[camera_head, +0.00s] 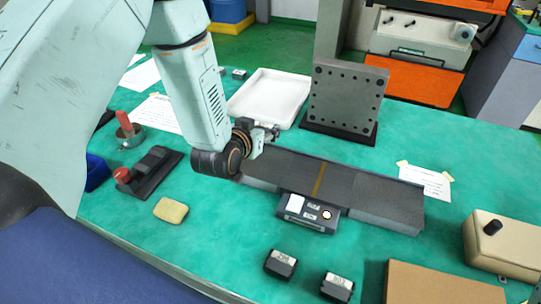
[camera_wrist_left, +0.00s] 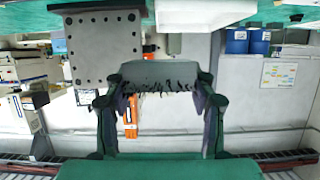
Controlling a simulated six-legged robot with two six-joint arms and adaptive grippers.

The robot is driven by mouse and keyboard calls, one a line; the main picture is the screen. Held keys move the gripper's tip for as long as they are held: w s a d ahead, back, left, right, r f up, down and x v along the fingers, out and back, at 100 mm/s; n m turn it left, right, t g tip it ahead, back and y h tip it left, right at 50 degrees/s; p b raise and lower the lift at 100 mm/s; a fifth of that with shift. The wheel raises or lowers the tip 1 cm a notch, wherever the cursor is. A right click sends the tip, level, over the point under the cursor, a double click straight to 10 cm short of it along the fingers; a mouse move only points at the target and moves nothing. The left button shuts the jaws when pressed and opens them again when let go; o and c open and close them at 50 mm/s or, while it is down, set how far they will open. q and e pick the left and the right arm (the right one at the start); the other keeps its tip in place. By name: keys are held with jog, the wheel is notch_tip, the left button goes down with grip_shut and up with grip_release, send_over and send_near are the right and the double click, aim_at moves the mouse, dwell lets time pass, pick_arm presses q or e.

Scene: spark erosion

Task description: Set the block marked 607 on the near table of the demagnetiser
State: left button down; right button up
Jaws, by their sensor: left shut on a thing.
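The demagnetiser is a long low unit with dark flat tables (camera_head: 385,198), a brown strip across its middle and a control box (camera_head: 308,212) on its front side. My left gripper (camera_head: 266,136) is by the left end of the demagnetiser, in front of the white tray. In the left wrist view my left gripper (camera_wrist_left: 160,80) is shut on a grey block (camera_wrist_left: 160,70) with dark ragged bits along one edge. No number shows on it. The block is mostly hidden in the head view. My right gripper is not in view.
Two dark blocks with pale labels (camera_head: 281,263) (camera_head: 337,287) lie at the front, their numbers unreadable. A white tray (camera_head: 268,98) and an upright drilled plate (camera_head: 345,100) stand behind. A yellow sponge (camera_head: 171,211), a beige box (camera_head: 503,245) and a brown board (camera_head: 440,285) lie around.

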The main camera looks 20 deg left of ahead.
pick_arm(q)
jog(key=shift+w+a+r, duration=0.1)
jog(key=shift+w+a, duration=0.05)
jog(key=shift+w, duration=0.1)
jog(key=shift+s+d+f, duration=0.1)
jog(key=shift+d+f, duration=0.15)
send_over(264, 162)
jog(key=f, duration=0.5)
jog(key=shift+w+a+b, duration=0.1)
jog(key=shift+w+b, duration=0.1)
jog(key=shift+b, duration=0.15)
jog(key=shift+a+f, duration=0.1)
jog(key=shift+f, duration=0.2)
jog(key=f, duration=0.2)
jog(key=shift+s+d+f, duration=0.25)
jog(key=shift+f, duration=0.35)
jog(key=shift+w+a+f, duration=0.2)
jog(key=shift+w+f, duration=0.05)
jog(key=shift+w, duration=0.05)
jog(key=shift+s+d+b, duration=0.1)
jog(key=shift+s+b, duration=0.05)
jog(key=shift+b, duration=0.25)
jog(key=c, duration=0.7)
grip_release()
jog(key=shift+s+d, duration=0.1)
jog(key=shift+o, duration=1.3)
jog(key=shift+f, duration=0.15)
